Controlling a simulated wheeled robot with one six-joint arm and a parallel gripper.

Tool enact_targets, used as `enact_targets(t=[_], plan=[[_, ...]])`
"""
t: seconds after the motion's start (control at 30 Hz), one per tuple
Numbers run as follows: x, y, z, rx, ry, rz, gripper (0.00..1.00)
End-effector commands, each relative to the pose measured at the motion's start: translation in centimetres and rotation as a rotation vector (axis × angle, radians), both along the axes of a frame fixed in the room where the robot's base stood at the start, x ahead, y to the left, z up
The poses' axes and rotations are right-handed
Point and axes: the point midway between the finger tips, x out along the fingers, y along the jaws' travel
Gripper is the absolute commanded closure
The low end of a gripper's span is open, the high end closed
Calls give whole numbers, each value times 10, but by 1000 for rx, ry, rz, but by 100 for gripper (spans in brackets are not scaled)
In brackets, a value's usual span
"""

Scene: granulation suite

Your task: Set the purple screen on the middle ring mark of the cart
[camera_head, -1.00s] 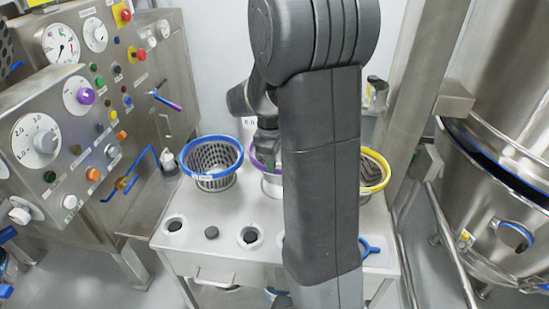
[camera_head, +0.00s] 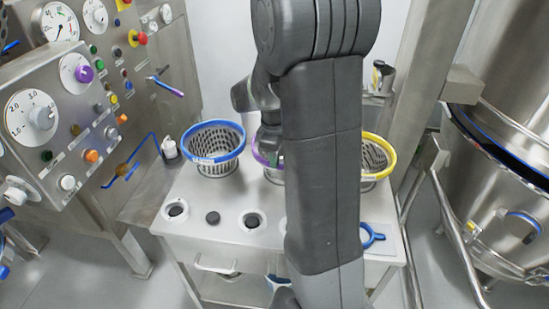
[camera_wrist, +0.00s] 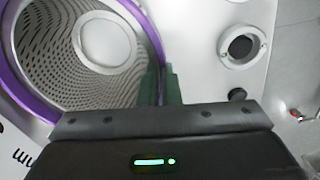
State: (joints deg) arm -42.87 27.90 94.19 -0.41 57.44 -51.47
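The purple screen (camera_head: 262,157) is a perforated basket with a purple rim, mostly hidden behind my arm in the head view. In the wrist view the screen (camera_wrist: 75,45) fills the upper left, with its rim running between my two green fingers. My gripper (camera_wrist: 161,88) looks shut on that rim. Whether the screen touches the cart top is hidden. The cart (camera_head: 195,240) has a row of pale ring marks with dark centres near its front. The middle ring mark (camera_head: 252,220) is bare. A ring mark also shows in the wrist view (camera_wrist: 242,46), right of the screen.
A blue-rimmed screen (camera_head: 215,150) stands left of the purple one, and a yellow-rimmed screen (camera_head: 378,155) stands to the right. A black knob (camera_head: 212,218) sits between ring marks. A control panel (camera_head: 75,120) is at left, a steel vessel (camera_head: 500,190) at right.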

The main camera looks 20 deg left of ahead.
Motion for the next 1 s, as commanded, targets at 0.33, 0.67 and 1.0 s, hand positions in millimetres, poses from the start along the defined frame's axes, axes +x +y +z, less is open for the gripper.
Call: enact_targets(t=[0.33, 0.67, 1.0], plan=[[0, -1, 0, 0, -1, 0, 90], [0, -2, 0, 0, 1, 0, 71], [0, -1, 38, 3, -4, 0, 71]])
